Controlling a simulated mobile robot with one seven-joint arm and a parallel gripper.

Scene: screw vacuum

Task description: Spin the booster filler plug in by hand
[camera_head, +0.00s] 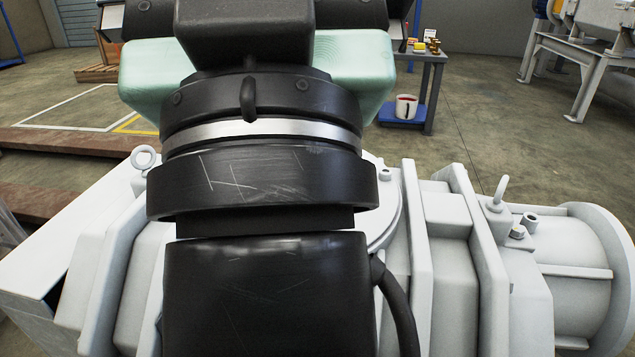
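The large pale grey pump machine (450,240) fills the lower part of the head view. I cannot make out for certain which part of it is the booster filler plug. A small hex-headed fitting (517,232) sits on its right part, beside a short upright stub (530,218). My black and mint-green arm stands in front of the machine's middle and hides much of its top. My gripper's fingertips do not show, so neither their state nor what they may touch can be seen.
Lifting eyes stand at the machine's left (144,157) and right (501,190). Behind is a workbench (432,62) with small brass and yellow items, and a white bucket (406,106) on its lower shelf. Brown beams (70,142) lie at left. Open floor shows at right.

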